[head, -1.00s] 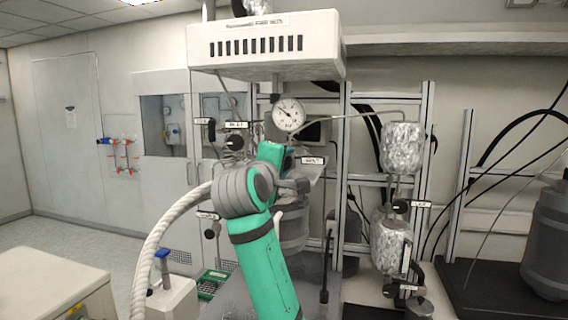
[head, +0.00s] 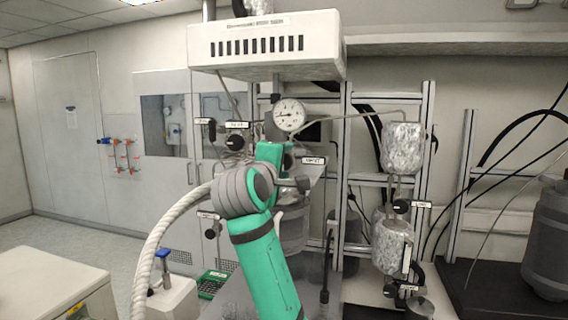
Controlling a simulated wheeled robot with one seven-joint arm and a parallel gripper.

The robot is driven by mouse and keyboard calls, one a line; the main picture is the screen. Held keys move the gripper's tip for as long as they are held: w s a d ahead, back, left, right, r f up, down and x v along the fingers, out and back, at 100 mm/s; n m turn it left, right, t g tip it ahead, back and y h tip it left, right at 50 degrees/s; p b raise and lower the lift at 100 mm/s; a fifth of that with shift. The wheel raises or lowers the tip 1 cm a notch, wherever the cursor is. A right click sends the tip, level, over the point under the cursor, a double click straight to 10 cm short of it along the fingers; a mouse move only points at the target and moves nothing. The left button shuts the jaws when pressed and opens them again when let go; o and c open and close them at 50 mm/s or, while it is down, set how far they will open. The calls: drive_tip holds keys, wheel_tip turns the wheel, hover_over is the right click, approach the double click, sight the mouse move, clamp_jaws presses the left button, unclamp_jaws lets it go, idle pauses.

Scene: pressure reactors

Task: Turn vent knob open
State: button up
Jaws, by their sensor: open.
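A small white label (head: 312,160), which seems to read VENT, stands just right of my arm, below the pressure gauge (head: 289,115). I cannot make out the vent knob clearly; it seems to be hidden behind or beside my arm. My green and grey arm reaches up from the bottom middle to the front of the reactor (head: 293,225) and covers much of it. My gripper is hidden behind my own arm links, so its fingers and any contact with the knob do not show.
Other labelled black knobs are at left (head: 235,142), lower left (head: 212,234) and right (head: 401,206). Foil-wrapped vessels (head: 401,148) hang on the metal frame at right. A white vented hood (head: 265,62) is overhead. A blue-handled device (head: 162,253) stands lower left.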

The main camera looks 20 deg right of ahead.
drive_tip(key=v, duration=1.1)
drive_tip(key=shift+w, duration=0.15)
